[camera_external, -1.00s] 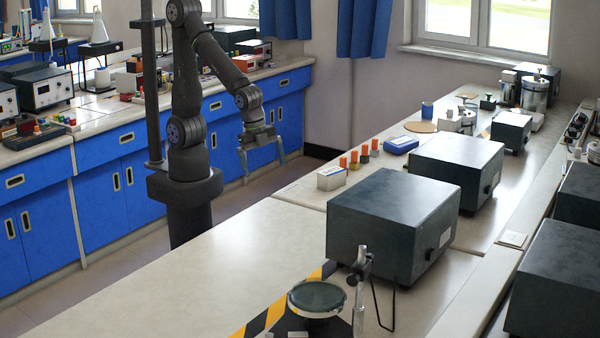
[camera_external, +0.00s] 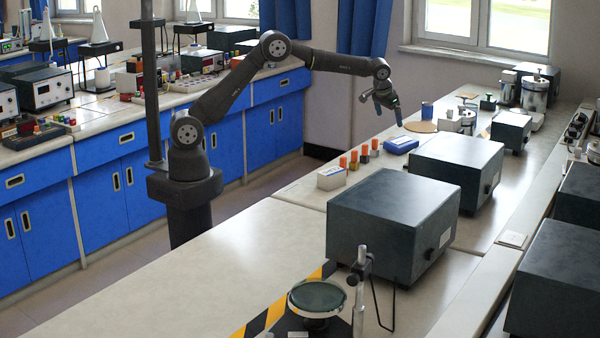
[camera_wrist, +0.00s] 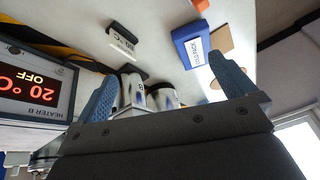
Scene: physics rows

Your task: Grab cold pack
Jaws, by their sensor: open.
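The cold pack (camera_external: 400,145) is a small blue box lying on the light bench, beside a row of orange-topped pieces. In the wrist view the blue cold pack (camera_wrist: 191,45) shows white lettering and lies at the upper right, left of the right finger's tip. My gripper (camera_external: 387,108) hangs above the bench edge, up and slightly left of the cold pack in the outside view, and does not touch it. In the wrist view my gripper (camera_wrist: 166,90) has its blue fingers wide apart with nothing held between them.
Orange-topped pieces (camera_external: 354,160) and a white box (camera_external: 331,177) stand left of the cold pack. A brown disc (camera_external: 420,127) and a blue cup (camera_external: 427,111) are behind it. A dark box (camera_external: 455,165) stands to its right. The wrist view shows a heater display (camera_wrist: 30,88).

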